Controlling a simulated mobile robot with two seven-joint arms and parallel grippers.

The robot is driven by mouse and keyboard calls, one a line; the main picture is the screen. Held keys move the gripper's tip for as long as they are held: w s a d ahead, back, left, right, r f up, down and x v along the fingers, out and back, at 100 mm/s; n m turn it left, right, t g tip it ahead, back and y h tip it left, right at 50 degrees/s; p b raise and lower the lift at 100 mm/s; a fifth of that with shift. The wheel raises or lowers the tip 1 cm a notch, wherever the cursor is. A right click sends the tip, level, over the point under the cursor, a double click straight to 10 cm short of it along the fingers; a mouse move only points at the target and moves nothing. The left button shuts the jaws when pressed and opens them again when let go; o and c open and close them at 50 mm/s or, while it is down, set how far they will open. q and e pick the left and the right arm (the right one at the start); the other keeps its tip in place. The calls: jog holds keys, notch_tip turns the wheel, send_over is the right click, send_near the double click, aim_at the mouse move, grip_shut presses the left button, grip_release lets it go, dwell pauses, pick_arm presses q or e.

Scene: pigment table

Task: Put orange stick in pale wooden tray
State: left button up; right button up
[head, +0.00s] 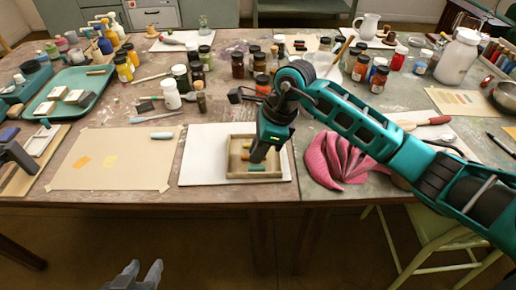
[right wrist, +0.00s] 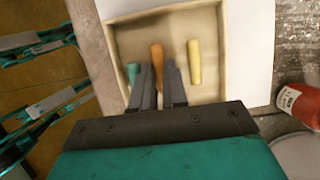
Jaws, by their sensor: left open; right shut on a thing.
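The pale wooden tray (head: 231,172) lies on a white sheet near the table's front edge. It fills much of the right wrist view (right wrist: 120,40). My right gripper (head: 257,157) is inside the tray's outline, pointing down. Its fingers (right wrist: 158,75) are shut on the orange stick (right wrist: 157,54), whose far end shows beyond the fingertips. I cannot tell whether the stick touches the tray floor. A teal stick (right wrist: 133,71) and a yellow stick (right wrist: 194,62) lie in the tray on either side. My left gripper (head: 142,273) is open and empty, low in front of the table.
A tan paper sheet (head: 110,170) lies left of the tray. A pink folded cloth (head: 325,160) lies to its right. Several jars and bottles stand behind, including a white bottle (head: 171,94). A teal tray (head: 60,105) with blocks is at the far left.

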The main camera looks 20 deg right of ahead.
jog(key=shift+f+b, duration=0.4)
jog(key=shift+f, duration=0.05)
jog(key=o, duration=0.3)
jog(key=shift+s+r, duration=0.1)
pick_arm(q)
jog(key=shift+d, duration=0.1)
pick_arm(e)
jog(key=shift+o, duration=0.5)
jog(key=shift+f, duration=0.2)
jog(key=shift+s+r, duration=0.1)
jog(key=shift+r+p, duration=0.35)
jog(key=shift+p, duration=0.2)
pick_arm(q)
jog(key=shift+s+a+p, duration=0.3)
jog(key=shift+a+p, duration=0.15)
jog(key=shift+p, duration=0.1)
pick_arm(e)
jog(key=w+v, duration=0.1)
jog(key=v, duration=1.1)
jog(key=shift+s+r, duration=0.15)
jog(key=shift+s, duration=0.15)
